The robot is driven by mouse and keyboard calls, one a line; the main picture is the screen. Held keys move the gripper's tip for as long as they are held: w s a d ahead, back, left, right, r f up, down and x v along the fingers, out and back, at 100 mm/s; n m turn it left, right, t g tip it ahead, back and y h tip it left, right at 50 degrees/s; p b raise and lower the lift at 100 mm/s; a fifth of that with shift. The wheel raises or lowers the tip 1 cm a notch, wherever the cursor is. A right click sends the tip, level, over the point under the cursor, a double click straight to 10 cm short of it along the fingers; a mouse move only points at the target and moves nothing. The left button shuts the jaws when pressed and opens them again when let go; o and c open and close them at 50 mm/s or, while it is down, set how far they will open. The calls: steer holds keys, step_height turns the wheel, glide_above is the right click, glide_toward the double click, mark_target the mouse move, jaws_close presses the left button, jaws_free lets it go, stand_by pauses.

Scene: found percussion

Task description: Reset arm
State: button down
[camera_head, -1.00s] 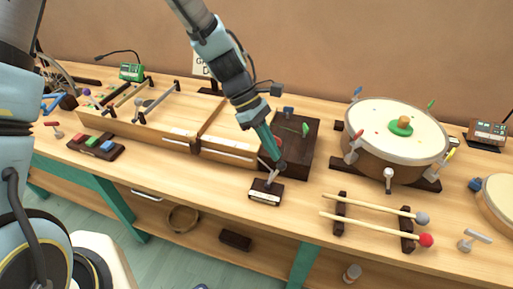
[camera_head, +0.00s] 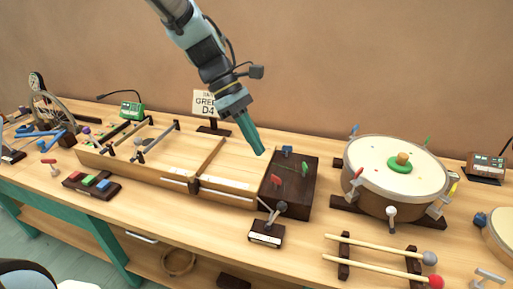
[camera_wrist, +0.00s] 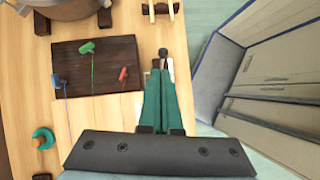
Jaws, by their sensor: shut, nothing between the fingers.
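My gripper (camera_head: 256,143) has long teal fingers pressed together with nothing between them. It hangs above the right end of the wooden box instrument (camera_head: 228,172), behind the dark brown block (camera_head: 290,203) with coloured pegs. In the wrist view the closed fingers (camera_wrist: 162,85) point ahead, and the dark block (camera_wrist: 98,68) lies to their left with green, blue and red pegs. A small stand (camera_head: 265,234) with a grey-headed piece sits in front of the block, apart from my gripper.
A round drum (camera_head: 395,180) with a green knob stands to the right. Two mallets (camera_head: 380,268) rest on dark holders at the front right. A white card (camera_head: 206,104) stands behind my gripper. The air above the bench is clear.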

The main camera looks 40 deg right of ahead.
stand_by(0.3)
steer(key=w+a+f+m+t, duration=0.1)
steer(key=w+a+t, duration=0.1)
steer(key=w+a, duration=0.65)
steer(key=w+a+m+t, duration=0.1)
steer(key=w+a+t, duration=0.3)
steer(key=a, duration=0.7)
steer(key=w+a+m+t+y, duration=0.1)
steer(key=a+m, duration=0.2)
steer(key=a, duration=1.7)
steer(key=shift+w+a+r+m+t+y, duration=0.15)
steer(key=shift+w+a+m+t+y, duration=0.1)
steer(key=shift+a+m+t+y, duration=0.15)
